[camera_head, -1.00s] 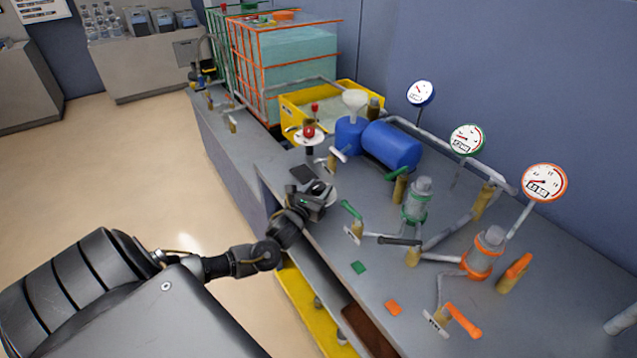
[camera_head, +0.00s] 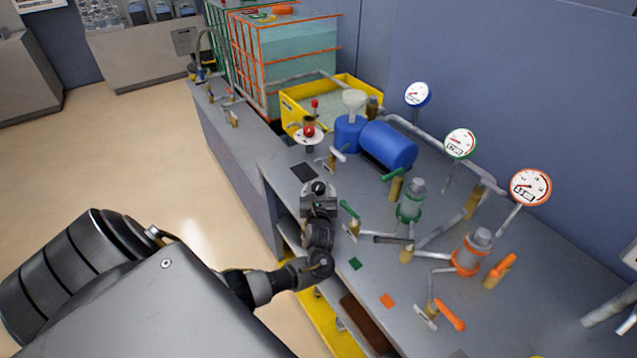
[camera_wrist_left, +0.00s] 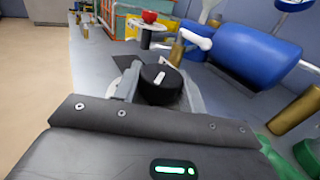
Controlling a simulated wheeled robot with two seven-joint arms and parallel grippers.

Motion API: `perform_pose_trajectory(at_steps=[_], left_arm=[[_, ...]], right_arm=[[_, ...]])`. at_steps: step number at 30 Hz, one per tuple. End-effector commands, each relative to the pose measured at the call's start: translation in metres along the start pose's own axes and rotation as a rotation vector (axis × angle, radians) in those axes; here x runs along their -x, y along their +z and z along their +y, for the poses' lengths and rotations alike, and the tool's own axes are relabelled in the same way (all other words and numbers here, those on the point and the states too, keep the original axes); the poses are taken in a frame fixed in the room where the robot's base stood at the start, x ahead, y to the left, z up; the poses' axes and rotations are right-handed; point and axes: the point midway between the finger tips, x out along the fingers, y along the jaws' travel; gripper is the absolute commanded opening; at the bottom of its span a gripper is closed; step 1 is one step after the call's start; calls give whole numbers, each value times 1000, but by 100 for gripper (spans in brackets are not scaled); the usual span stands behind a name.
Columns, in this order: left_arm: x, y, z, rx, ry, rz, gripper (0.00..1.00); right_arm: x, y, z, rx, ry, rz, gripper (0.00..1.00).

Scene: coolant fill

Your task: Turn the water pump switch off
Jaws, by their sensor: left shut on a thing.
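The water pump switch looks to be the black round knob (camera_wrist_left: 160,84) with a white pointer mark, seen between the fingers in the left wrist view. Its mark points away from the gripper and slightly right. The knob also shows in the head view (camera_head: 318,187), near the bench's front edge. My left gripper (camera_wrist_left: 157,88) is shut on this knob, one finger on each side. In the head view my left gripper (camera_head: 318,194) hides much of the knob's base. My right gripper is not in view.
A red knob (camera_head: 308,131) on a white disc stands behind. A blue tank (camera_head: 390,145), a white-handled valve (camera_head: 336,156) and a green-handled valve (camera_head: 350,212) are close by. A flat dark plate (camera_head: 304,172) lies on the bench (camera_head: 375,285).

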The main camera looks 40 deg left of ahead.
Motion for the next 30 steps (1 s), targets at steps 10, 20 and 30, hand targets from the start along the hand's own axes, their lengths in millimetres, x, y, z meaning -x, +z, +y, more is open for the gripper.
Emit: perform_pose_trajectory(at_steps=[10, 20, 30], left_arm=[[-1, 1, 1, 1, 2, -2, 44], [0, 0, 1, 1, 1, -1, 63], [30, 0, 0, 4, -2, 1, 63]], right_arm=[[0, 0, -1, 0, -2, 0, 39], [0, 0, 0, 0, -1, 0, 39], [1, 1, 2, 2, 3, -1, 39]])
